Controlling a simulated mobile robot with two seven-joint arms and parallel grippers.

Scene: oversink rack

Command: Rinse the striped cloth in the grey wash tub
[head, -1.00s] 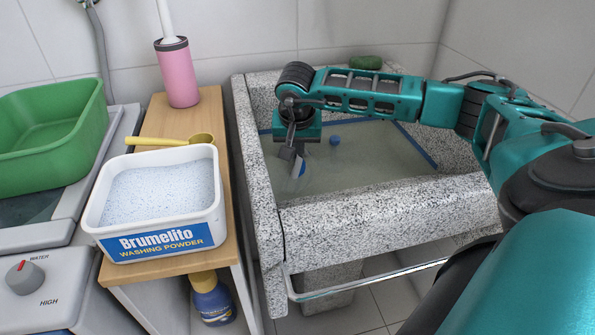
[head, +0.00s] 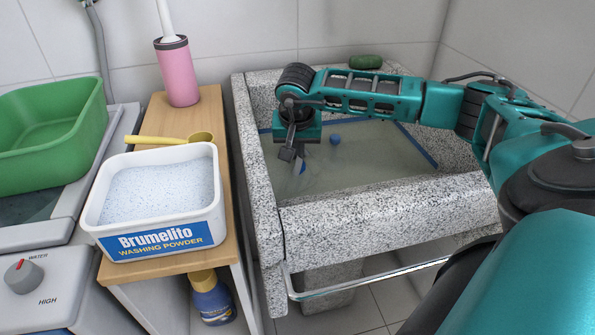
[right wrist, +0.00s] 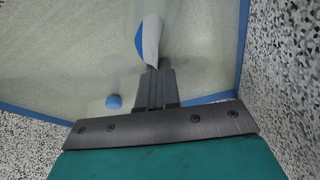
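The grey wash tub (head: 390,205) is a speckled stone basin at centre right, with cloudy water in it and a blue line round the inside. My right gripper (head: 291,160) points down inside the tub, near its left wall. Its fingers look shut on the striped cloth (head: 302,168), of which a small white and blue part shows. In the right wrist view the cloth (right wrist: 149,42) hangs from the fingertips (right wrist: 155,75), apparently down into the water; its lower part is hidden or blurred. My left gripper is out of view.
A small blue ball (head: 335,139) is in the tub water. A green bar (head: 366,62) lies on the back rim. Left stand a wooden table (head: 205,115) with a washing powder box (head: 158,205), a yellow scoop (head: 170,139) and a pink holder (head: 178,75), and a green basin (head: 50,135).

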